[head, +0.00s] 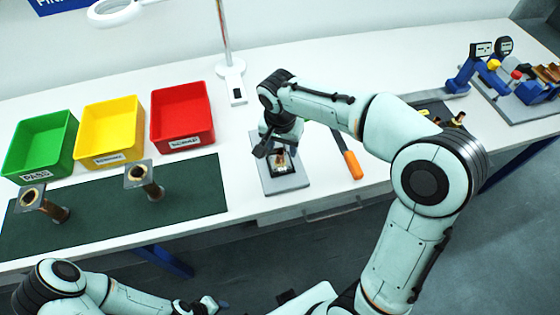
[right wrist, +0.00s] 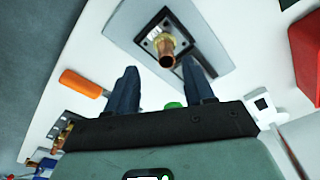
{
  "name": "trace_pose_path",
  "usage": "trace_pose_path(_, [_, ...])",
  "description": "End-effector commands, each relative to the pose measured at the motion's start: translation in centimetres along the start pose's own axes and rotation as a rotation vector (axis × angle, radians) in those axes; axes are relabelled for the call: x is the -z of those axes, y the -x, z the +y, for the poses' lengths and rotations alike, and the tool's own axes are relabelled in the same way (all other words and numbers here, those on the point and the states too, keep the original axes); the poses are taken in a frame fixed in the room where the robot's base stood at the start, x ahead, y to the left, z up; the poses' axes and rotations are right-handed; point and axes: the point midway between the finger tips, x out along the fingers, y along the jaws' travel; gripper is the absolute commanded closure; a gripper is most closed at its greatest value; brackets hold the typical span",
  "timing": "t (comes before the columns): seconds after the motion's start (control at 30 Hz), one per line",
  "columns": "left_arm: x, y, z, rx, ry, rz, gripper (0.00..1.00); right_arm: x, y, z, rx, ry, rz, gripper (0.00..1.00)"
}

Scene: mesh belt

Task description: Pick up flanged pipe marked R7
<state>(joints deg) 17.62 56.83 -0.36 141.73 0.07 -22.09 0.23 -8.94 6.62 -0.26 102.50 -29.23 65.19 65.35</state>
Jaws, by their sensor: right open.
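A copper flanged pipe with a square dark flange (right wrist: 166,52) stands on a grey plate (right wrist: 118,28). In the head view this pipe (head: 283,164) shows just below my right gripper (head: 272,148). My right gripper, also in the right wrist view (right wrist: 161,84), is open and empty, with the pipe beyond its fingertips and apart from them. Two more flanged pipes, one at the left (head: 45,204) and one to its right (head: 146,181), are on the dark green mat (head: 100,216). I cannot read an R7 mark on any pipe. My left gripper (head: 205,305) is small at the bottom edge, its jaws unclear.
Green (head: 40,145), yellow (head: 110,133) and red (head: 182,116) bins stand behind the mat. An orange-handled tool (head: 352,164) lies right of the grey plate. A blue gauge fixture (head: 465,78) and small brass parts (head: 458,118) are at the far right.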

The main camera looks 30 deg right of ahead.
Motion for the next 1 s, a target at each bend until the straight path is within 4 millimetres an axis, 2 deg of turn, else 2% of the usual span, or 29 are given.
trace_pose_path(0.17, [0.1,0.1,0.1,-0.001,-0.001,0.002,0.57,0.0,-1.4,-0.3,-0.002,0.001,-0.002,0.47])
trace_pose_path(0.4, [0.2,0.3,0.2,-0.001,-0.001,0.003,0.57,0.1,-4.9,-0.7,-0.002,-0.001,-0.001,0.47])
trace_pose_path(0.7, [0.2,0.3,0.2,-0.001,-0.001,0.003,0.57,0.1,-5.5,-0.8,0.001,0.0,0.001,0.47])
trace_pose_path(0.73, [0.2,0.3,0.2,-0.001,-0.001,0.003,0.57,0.1,-5.4,-0.8,0.001,0.0,0.001,0.51])
trace_pose_path(0.8, [0.2,0.3,0.2,-0.001,-0.001,0.003,0.57,0.1,-5.4,-0.8,0.001,0.0,0.001,0.73])
trace_pose_path(0.9, [0.2,0.3,0.2,-0.001,-0.001,0.003,0.57,0.1,-5.4,-0.8,0.001,0.0,0.001,1.0])
trace_pose_path(1.0, [0.2,0.3,0.2,-0.001,-0.001,0.003,0.57,0.1,-5.4,-0.8,0.003,0.0,0.002,1.0])
